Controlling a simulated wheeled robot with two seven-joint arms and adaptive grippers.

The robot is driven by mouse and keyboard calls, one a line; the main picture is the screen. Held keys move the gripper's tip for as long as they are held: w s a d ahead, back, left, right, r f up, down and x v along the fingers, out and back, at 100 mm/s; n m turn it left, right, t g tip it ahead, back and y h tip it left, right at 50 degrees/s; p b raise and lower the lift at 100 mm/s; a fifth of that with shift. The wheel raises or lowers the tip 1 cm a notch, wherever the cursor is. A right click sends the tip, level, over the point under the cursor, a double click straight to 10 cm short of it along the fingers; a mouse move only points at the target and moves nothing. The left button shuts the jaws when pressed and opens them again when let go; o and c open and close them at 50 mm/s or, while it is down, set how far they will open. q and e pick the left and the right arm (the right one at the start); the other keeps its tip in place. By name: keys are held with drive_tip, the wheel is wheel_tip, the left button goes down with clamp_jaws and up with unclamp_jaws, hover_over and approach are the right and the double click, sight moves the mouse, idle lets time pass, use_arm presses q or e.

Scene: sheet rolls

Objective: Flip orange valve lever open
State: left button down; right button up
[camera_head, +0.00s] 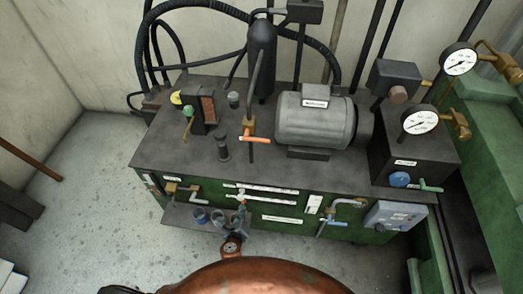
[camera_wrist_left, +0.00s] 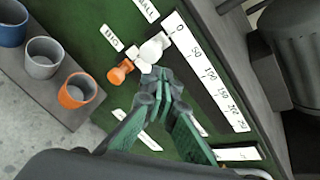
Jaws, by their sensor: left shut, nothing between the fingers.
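The orange valve lever (camera_head: 257,140) is on top of the dark bench, on a brass fitting at the foot of a dark upright pipe. It points to the right, across the pipe. My left gripper (camera_head: 242,199) is low at the green front panel, well below and in front of the lever. In the left wrist view its green fingers (camera_wrist_left: 164,82) are shut with nothing between them, close to a white knob (camera_wrist_left: 155,47) and an orange knob (camera_wrist_left: 121,71). The lever is not in that view. My right gripper is not in view.
A grey motor (camera_head: 315,122) stands right of the lever. A dark cylinder (camera_head: 262,60) stands behind it, and a black post (camera_head: 222,148) to its left. Cups, one blue (camera_head: 200,214), sit on a front shelf. Gauges (camera_head: 420,120) stand at right.

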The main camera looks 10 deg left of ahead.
use_arm(q)
drive_tip(key=w+d+r+m+t, duration=0.1)
drive_tip(key=d+r+m+t, duration=0.2)
drive_tip(key=r, duration=0.9)
drive_tip(key=w+d+r+m+t, duration=0.1)
drive_tip(key=d+r+m+t, duration=0.2)
drive_tip(key=r, duration=0.9)
drive_tip(key=shift+w+d+r+m+h, duration=0.15)
drive_tip(key=shift+w+d+m+h, duration=0.15)
drive_tip(key=shift+d+m, duration=0.45)
drive_tip(key=shift+w+a, duration=0.15)
drive_tip(key=shift+a, duration=0.1)
drive_tip(key=w+r+p, duration=0.2)
drive_tip(key=w+r, duration=0.2)
drive_tip(key=w, duration=0.6)
drive_tip(key=shift+w+a+p, duration=0.3)
drive_tip(key=shift+a+p, duration=0.1)
drive_tip(key=shift+a+r, duration=0.1)
